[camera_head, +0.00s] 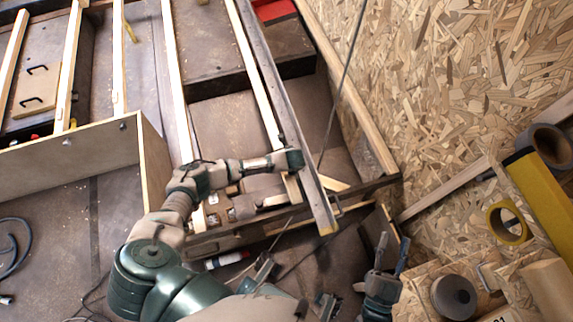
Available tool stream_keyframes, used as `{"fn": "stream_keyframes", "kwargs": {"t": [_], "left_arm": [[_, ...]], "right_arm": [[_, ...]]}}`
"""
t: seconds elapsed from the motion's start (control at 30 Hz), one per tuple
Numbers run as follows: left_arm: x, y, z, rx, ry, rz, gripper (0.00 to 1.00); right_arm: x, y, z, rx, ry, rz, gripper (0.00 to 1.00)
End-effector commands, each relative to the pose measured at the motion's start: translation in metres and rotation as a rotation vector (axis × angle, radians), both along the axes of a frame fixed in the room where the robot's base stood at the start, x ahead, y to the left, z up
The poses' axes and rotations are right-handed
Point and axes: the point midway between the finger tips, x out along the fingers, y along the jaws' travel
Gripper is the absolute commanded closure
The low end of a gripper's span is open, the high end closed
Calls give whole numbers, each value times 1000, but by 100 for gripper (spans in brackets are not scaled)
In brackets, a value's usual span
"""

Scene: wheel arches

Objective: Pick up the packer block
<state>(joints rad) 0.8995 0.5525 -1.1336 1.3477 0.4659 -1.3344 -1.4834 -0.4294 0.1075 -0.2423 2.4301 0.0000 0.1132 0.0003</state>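A short pale wooden piece (333,183) lies by the narrow beams near the centre. I cannot tell for sure whether it is the packer block. My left arm (190,185) reaches in from the lower left, and its end lies over the beams near the centre. I cannot make out its gripper's fingers there. My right gripper (392,250) is at the lower right with its fingers apart and pointing up the picture. Nothing shows between them. It is below and to the right of the pale piece, clear of it.
Long narrow beams (270,80) cross the dark frame. A plywood panel (75,155) stands at left. An OSB sheet (450,80) fills the upper right. A yellow level (540,200), a yellow tape roll (508,222) and a dark roll (454,296) are at the right.

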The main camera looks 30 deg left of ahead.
Motion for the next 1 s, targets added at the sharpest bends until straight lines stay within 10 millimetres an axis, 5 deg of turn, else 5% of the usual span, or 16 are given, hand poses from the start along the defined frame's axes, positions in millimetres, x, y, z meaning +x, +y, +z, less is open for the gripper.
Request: {"fn": "stream_keyframes", "kwargs": {"t": [0.3, 0.67, 0.83, 1.0], "left_arm": [[8, 10, -37, 0, 6, 1, 52], [11, 12, -38, -1, 1, 0, 52], [11, 11, -38, 0, 1, 0, 92], [11, 11, -38, 0, 1, 0, 94]], "right_arm": [[-25, -3, 32, 104, -314, -4, 60], [-32, -5, 42, 124, -376, -5, 60], [-30, -5, 41, 124, -373, -5, 60], [-30, -5, 41, 124, -373, -5, 60]]}}
